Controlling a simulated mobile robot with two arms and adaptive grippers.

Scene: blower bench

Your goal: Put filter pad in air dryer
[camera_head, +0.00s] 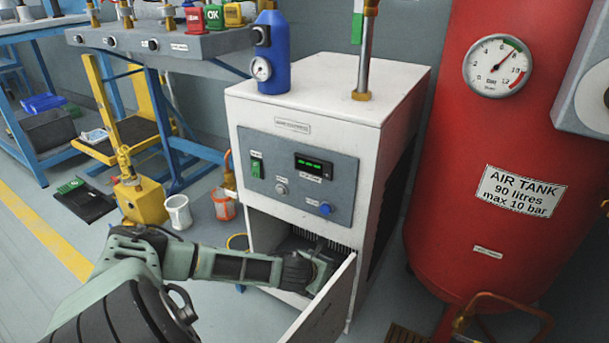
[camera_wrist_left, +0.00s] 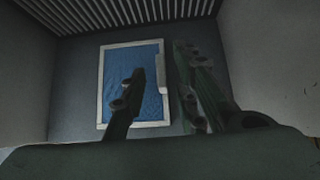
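The air dryer (camera_head: 393,85) is a white cabinet with a grey control panel. Its lower door (camera_head: 328,305) stands open. My left gripper (camera_head: 318,268) reaches into the lower opening; its fingertips are hard to see there. In the left wrist view, the two fingers of my left gripper (camera_wrist_left: 158,85) stand apart with nothing seen between them. Beyond them, the filter pad (camera_wrist_left: 118,75), blue with a pale frame, is at the back of the dark compartment. A light tab shows at its right edge. The fingers cover part of it. My right gripper is in neither view.
A red air tank (camera_head: 500,130) stands close to the dryer's right. A blue canister (camera_head: 275,50) and a pipe stand on the dryer's top. A white bucket (camera_head: 177,212) and an orange bucket (camera_head: 223,206) are on the floor to the left. A slatted grille (camera_wrist_left: 120,14) is above the compartment.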

